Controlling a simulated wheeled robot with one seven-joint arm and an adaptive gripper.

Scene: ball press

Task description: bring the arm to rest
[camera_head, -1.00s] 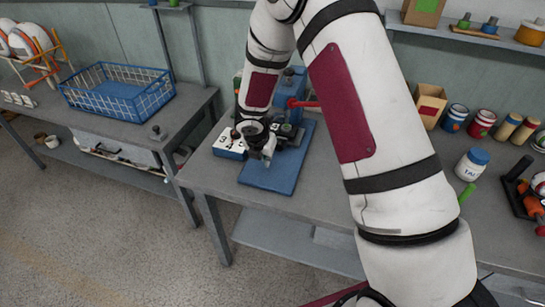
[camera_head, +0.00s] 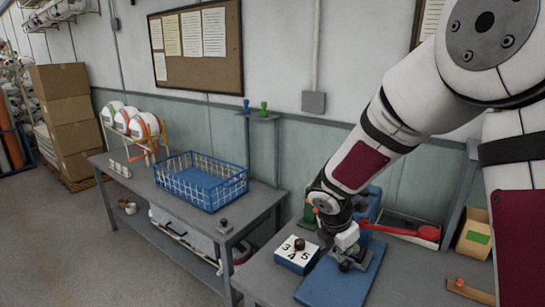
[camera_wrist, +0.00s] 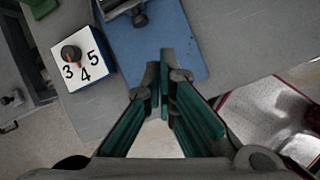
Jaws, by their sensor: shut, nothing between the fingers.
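My arm reaches down from the upper right in the head view. My gripper (camera_head: 347,264) is beside the blue press (camera_head: 369,207), above the blue base plate (camera_head: 335,287). In the wrist view my gripper (camera_wrist: 166,68) has its green-sided fingers together with nothing between them. The blue plate (camera_wrist: 185,30) lies beyond the fingertips. A white-topped dial box (camera_head: 296,254) marked 3, 4, 5 stands left of the plate; the wrist view also shows its face and dark knob (camera_wrist: 70,53). The press's red lever (camera_head: 400,231) points right. My arm partly hides the press.
A blue wire basket (camera_head: 200,182) stands on the left table, with white helmets (camera_head: 130,122) on an orange rack behind it. A gap separates the two tables. A cardboard bin (camera_head: 474,236) is right of the press. Boxes (camera_head: 62,108) are stacked far left.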

